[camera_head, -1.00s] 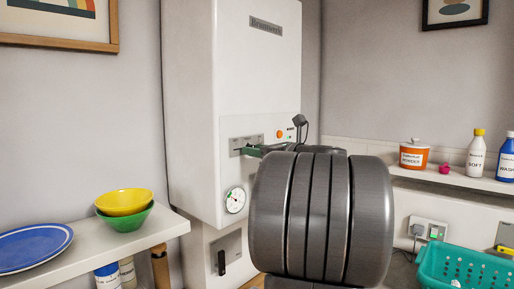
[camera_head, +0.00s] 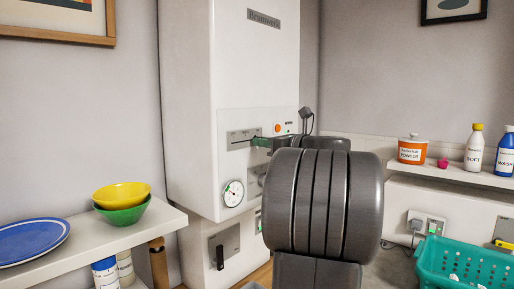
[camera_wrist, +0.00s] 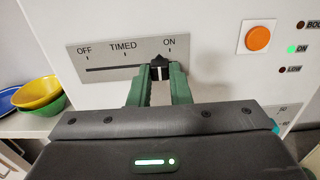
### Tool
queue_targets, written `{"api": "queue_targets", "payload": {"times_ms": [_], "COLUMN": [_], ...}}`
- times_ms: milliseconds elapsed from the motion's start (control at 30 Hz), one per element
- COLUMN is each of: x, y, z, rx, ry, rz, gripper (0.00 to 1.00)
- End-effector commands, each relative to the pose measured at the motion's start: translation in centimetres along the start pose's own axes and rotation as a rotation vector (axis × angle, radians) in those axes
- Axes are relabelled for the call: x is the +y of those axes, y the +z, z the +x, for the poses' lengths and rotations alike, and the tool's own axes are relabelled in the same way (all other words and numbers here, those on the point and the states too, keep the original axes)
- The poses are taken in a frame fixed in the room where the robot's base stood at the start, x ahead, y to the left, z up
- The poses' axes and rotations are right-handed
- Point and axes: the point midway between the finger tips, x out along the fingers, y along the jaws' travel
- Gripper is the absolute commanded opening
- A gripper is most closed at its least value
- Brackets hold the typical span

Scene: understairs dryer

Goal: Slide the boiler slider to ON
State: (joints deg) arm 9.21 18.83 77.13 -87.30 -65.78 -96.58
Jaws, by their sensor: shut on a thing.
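The white boiler (camera_head: 255,75) stands at the back with a grey slider plate (camera_head: 240,138) on its front. In the wrist view the plate (camera_wrist: 100,56) reads OFF, TIMED and ON from left to right, above a dark slot. The black slider knob (camera_wrist: 160,68) with a white mark sits at the slot's right end, just below the ON mark. My gripper (camera_wrist: 160,74) has green fingers shut on the knob, one on each side. In the head view my gripper (camera_head: 258,141) is at the plate's right end, partly hidden by my arm.
An orange button (camera_wrist: 258,38) and indicator lights are right of the plate; a green light (camera_wrist: 292,49) is lit. A round gauge (camera_head: 233,193) is below. A shelf (camera_head: 120,240) with bowls and a plate is at left; a teal basket (camera_head: 465,265) is at right.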

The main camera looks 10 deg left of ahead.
Motion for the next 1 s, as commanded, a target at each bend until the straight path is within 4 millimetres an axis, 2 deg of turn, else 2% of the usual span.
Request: {"api": "queue_targets", "payload": {"times_ms": [33,133,467,500,600,867,1000], "x": [-0.8,-1.5,-1.8,-1.8,-1.8,-1.8,-1.8], "y": [-0.1,-0.1,0.1,0.1,0.1,0.0,-0.1], "z": [0.0,0.0,0.0,0.0,0.0,-0.1,-1.1], "rx": [-0.001,-0.001,-0.001,-0.001,-0.001,0.0,-0.001], "ry": [-0.002,0.0,-0.002,-0.002,-0.002,0.0,-0.004], "rz": [0.0,0.0,0.0,0.0,0.0,0.0,-0.001], "gripper": [0.0,0.0,0.0,0.25,0.4,0.4,0.4]}}
